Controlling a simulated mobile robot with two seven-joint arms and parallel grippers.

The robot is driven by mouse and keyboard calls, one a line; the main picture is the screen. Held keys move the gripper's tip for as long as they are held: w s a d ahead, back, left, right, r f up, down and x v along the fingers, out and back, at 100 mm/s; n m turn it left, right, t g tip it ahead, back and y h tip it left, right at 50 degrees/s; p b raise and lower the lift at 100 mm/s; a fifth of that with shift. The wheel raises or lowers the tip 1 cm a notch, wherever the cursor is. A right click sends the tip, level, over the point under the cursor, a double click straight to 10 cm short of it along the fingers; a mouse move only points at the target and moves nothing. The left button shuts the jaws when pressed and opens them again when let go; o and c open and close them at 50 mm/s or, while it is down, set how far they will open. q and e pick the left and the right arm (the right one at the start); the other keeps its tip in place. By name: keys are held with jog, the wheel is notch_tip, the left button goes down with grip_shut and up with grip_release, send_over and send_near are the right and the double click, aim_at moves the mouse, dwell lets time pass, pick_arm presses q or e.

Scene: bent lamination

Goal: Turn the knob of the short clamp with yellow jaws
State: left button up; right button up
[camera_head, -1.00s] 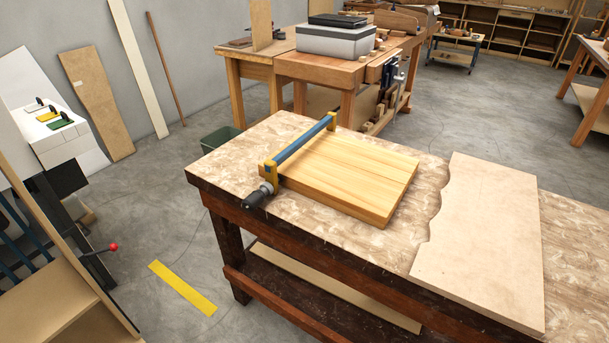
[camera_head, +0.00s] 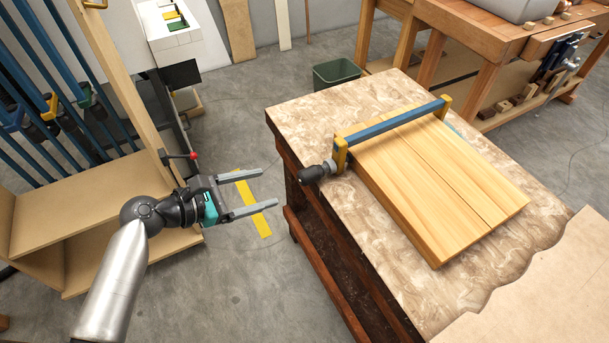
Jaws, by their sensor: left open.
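The short clamp has a blue bar (camera_head: 392,122) and yellow jaws (camera_head: 340,155). It lies across the far left end of the glued wooden boards (camera_head: 440,190) on the workbench. Its dark knob (camera_head: 314,173) sticks out to the left, near the bench's left edge. My left gripper (camera_head: 256,192) is open and empty, its two grey fingers pointing right toward the bench. It is left of the knob and apart from it, over the floor. My right gripper is not in view.
The workbench (camera_head: 310,110) has bare top around the boards. A pale wavy-edged panel (camera_head: 560,285) lies at the lower right. A wooden rack (camera_head: 65,225) with long blue clamps stands at the left, close to my left arm. A green bin (camera_head: 336,74) stands behind the bench.

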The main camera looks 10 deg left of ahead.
aim_at(299, 179)
pick_arm(q)
jog(key=b+x, duration=0.2)
jog(key=x, duration=0.8)
jog(key=shift+w+f, duration=0.15)
jog(key=shift+w+d+f+b, duration=0.2)
jog(key=shift+w+d+b, duration=0.1)
jog(key=shift+w+d, duration=0.15)
jog(key=shift+c, duration=0.3)
jog(key=shift+s, duration=0.1)
grip_shut()
